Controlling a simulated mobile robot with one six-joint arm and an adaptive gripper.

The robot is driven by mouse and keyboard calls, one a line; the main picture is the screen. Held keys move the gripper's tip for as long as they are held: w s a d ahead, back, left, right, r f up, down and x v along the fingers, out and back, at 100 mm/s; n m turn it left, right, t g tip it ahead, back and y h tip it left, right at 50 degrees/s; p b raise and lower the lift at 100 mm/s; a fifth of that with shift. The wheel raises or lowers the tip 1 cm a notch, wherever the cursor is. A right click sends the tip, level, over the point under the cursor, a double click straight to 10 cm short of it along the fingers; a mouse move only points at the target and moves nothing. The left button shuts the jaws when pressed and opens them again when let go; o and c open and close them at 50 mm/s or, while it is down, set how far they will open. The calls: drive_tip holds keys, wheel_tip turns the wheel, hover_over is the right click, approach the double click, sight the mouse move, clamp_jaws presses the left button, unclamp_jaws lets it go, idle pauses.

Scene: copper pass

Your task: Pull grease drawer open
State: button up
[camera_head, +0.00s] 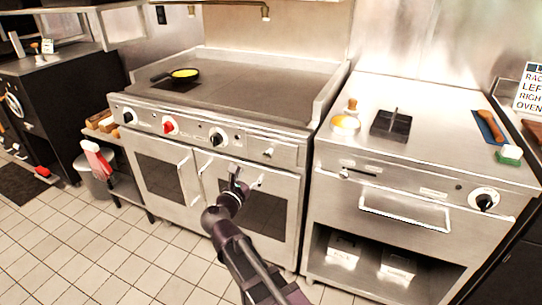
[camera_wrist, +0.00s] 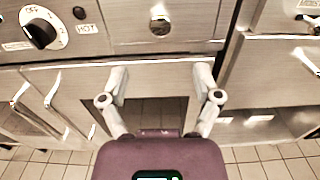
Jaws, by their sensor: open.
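The grease drawer (camera_head: 272,151) is a small steel front with a round knob, at the right end of the range's control panel. It looks flush with the panel, so it appears closed. In the wrist view the drawer (camera_wrist: 190,14) is at the top centre, with its shiny knob (camera_wrist: 160,25) near the middle. My gripper (camera_head: 240,182) is in front of the range, below and left of the drawer. In the wrist view my gripper (camera_wrist: 160,80) is open and empty. Its two fingers are spread wide below the knob, apart from it.
The range's oven doors (camera_head: 180,178) with bar handles are below the panel. Control knobs (camera_head: 217,138) are left of the drawer. A steel counter unit (camera_head: 425,105) with a drawer handle stands right. Tiled floor (camera_head: 110,245) is clear in front.

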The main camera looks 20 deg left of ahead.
sight(267, 155)
drive_tip(key=w, duration=0.7)
drive_tip(key=w+d, duration=0.1)
drive_tip(key=w, duration=0.3)
drive_tip(key=shift+w, duration=0.35)
